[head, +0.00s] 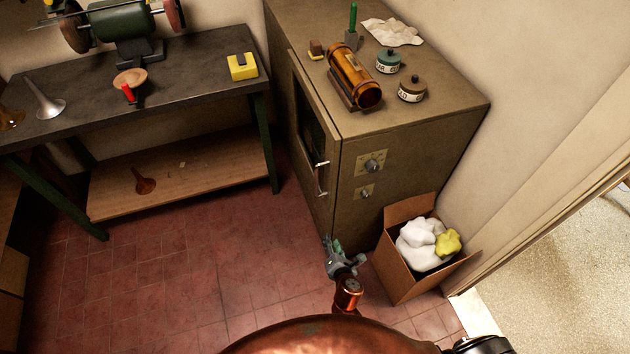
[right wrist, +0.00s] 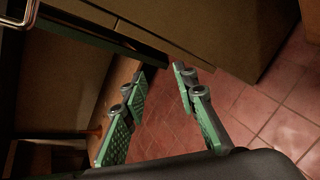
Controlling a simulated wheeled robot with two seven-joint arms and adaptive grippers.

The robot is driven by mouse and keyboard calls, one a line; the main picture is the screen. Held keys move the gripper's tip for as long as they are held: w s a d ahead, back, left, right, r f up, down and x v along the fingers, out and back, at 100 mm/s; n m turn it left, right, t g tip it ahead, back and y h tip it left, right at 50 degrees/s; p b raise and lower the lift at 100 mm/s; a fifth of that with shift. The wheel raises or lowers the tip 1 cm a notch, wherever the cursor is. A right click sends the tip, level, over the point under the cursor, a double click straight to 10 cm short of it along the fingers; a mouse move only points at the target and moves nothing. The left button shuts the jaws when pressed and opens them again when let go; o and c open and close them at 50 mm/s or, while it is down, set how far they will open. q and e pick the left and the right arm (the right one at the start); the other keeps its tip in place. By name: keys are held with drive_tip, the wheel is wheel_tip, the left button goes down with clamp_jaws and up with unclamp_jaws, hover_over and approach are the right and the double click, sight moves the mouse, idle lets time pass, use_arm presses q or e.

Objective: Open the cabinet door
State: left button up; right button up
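The brown cabinet (head: 352,172) stands against the wall right of centre in the head view. Its door (head: 311,150), with a dark window panel, is on the left-facing side and looks shut. A silver bar handle (head: 321,178) sits near the door's right edge. My right gripper (head: 333,243) is low in front of the cabinet, below the handle and apart from it. In the right wrist view its green-padded fingers (right wrist: 158,100) are spread with nothing between them. A metal handle (right wrist: 18,12) shows at that view's top left corner. My left gripper is not in view.
A cardboard box (head: 410,268) with white and yellow cloths stands on the floor at the cabinet's right. A dark workbench (head: 190,80) with a lower wooden shelf (head: 205,180) stands to the left. Tiled floor (head: 170,270) before the door is clear. An amber cylinder (head: 352,78) and jars rest on top.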

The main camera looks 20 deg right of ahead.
drive_tip(key=w+a+r+n+t+b, duration=0.1)
drive_tip(key=w+r+n+t, duration=0.15)
drive_tip(key=r, duration=0.45)
drive_tip(key=w+a+r+n+t, duration=0.1)
drive_tip(key=w+r+n, duration=0.2)
drive_tip(key=r, duration=0.5)
drive_tip(key=n+t+h, duration=0.1)
drive_tip(key=n+t, duration=0.1)
drive_tip(key=n, duration=0.1)
approach(317, 182)
drive_tip(key=w, duration=0.5)
drive_tip(key=w+b, duration=0.1)
drive_tip(key=w, duration=0.1)
drive_tip(key=w+d, duration=0.1)
drive_tip(key=w, duration=0.1)
drive_tip(key=shift+w+d+r+b, duration=0.1)
drive_tip(key=shift+w+b, duration=0.2)
drive_tip(key=shift+w, duration=0.5)
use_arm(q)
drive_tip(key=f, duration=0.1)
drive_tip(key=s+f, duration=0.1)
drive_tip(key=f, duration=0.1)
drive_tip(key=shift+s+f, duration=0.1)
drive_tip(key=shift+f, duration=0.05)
use_arm(e)
clamp_jaws()
